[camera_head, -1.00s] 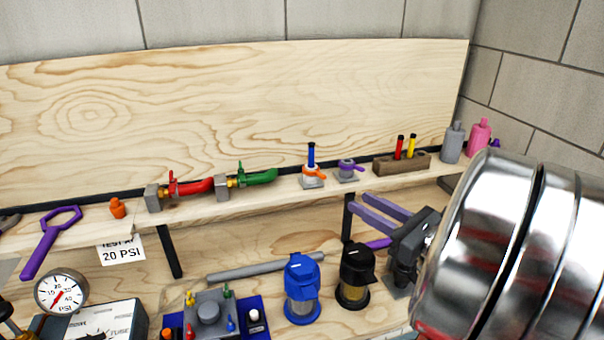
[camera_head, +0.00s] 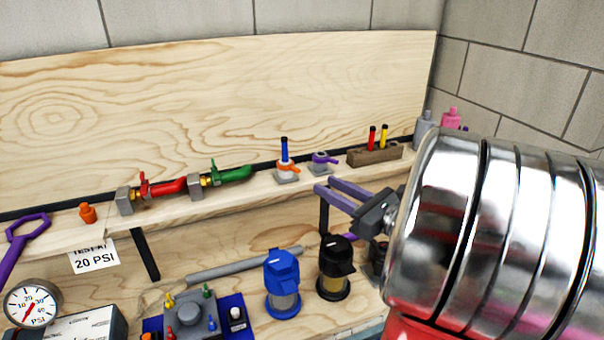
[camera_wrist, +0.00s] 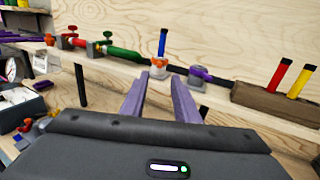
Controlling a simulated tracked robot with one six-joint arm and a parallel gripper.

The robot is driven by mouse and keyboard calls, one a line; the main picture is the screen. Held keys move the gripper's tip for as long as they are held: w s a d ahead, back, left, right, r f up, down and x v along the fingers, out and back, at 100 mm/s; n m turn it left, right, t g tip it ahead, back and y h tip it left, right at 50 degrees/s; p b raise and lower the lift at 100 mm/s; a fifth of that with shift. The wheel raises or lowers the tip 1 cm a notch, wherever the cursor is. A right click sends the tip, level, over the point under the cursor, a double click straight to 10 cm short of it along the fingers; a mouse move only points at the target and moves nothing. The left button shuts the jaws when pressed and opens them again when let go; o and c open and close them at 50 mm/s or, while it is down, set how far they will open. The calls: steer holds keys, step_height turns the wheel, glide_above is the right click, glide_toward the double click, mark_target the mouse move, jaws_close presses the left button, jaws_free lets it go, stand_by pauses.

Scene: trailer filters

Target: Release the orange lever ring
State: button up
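The orange lever ring (camera_head: 287,167) sits on a small grey base on the narrow wooden shelf, with a blue tube (camera_head: 284,149) standing upright in it. In the wrist view the fingers (camera_wrist: 158,78) point toward the shelf.
A purple lever ring (camera_head: 322,160) stands right of the orange one. A wooden block (camera_head: 375,155) with red and yellow tubes is farther right. Red (camera_head: 165,187) and green (camera_head: 230,174) valves lie left. Blue (camera_head: 282,285) and black (camera_head: 335,266) filters stand below.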

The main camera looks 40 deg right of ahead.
mark_target(300, 171)
steer(key=w, duration=0.3)
steer(key=w+a, duration=0.1)
steer(key=w, duration=0.5)
steer(key=shift+w+a, duration=0.25)
steer(key=shift+a, duration=0.05)
steer(key=shift+c, duration=0.7)
jaws_close()
